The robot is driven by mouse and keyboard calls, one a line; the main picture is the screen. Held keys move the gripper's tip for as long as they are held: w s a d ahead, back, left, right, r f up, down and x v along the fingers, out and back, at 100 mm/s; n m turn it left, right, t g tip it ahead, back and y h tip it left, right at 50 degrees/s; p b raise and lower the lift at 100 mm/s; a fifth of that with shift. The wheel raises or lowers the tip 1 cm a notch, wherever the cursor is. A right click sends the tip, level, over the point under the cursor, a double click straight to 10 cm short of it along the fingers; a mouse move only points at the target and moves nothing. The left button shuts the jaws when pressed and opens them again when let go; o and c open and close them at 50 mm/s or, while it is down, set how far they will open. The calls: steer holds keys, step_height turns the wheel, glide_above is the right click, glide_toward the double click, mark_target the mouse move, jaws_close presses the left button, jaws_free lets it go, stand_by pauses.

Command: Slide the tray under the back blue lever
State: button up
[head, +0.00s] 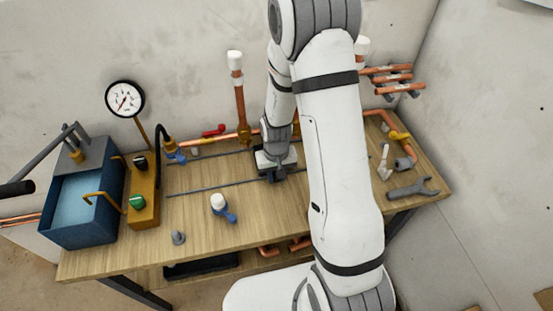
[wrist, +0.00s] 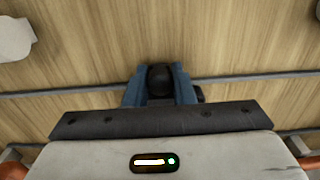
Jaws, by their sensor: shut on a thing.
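My gripper (head: 272,176) is low over the bench, beside the front rail. In the wrist view, its blue-grey fingers (wrist: 160,88) are shut on a black rounded knob (wrist: 160,80). Whether this knob belongs to the tray cannot be told; the gripper hides what is below it. A blue lever (head: 177,156) is at the back left of the bench, beside the dark hose. Another blue lever (head: 229,216) is nearer the front, beside a white cap (head: 218,201). A black tray-like thing (head: 200,266) shows under the bench.
A blue tank (head: 85,210) and yellow block (head: 143,195) stand left. A grey cone (head: 178,237) is in front. A wrench (head: 413,188) lies right.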

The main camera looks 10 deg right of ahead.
mark_target(199, 197)
steer(key=shift+a+b, duration=1.15)
steer(key=shift+a, duration=11)
steer(key=shift+a+r, duration=0.15)
steer(key=shift+a, duration=0.85)
steer(key=shift+a+r, duration=0.1)
steer(key=shift+a, duration=0.9)
steer(key=o, duration=0.9)
steer(key=shift+c, duration=0.2)
steer(key=r+p, duration=0.1)
steer(key=r, duration=0.1)
steer(key=r+p, duration=0.1)
steer(key=r, duration=0.1)
steer(key=r+p, duration=0.1)
steer(key=shift+w+d+r, duration=0.1)
steer(key=shift+w+r, duration=0.2)
steer(key=shift+r, duration=0.1)
steer(key=shift+s+r, duration=0.2)
steer(key=shift+r, duration=0.2)
steer(key=shift+s, duration=0.1)
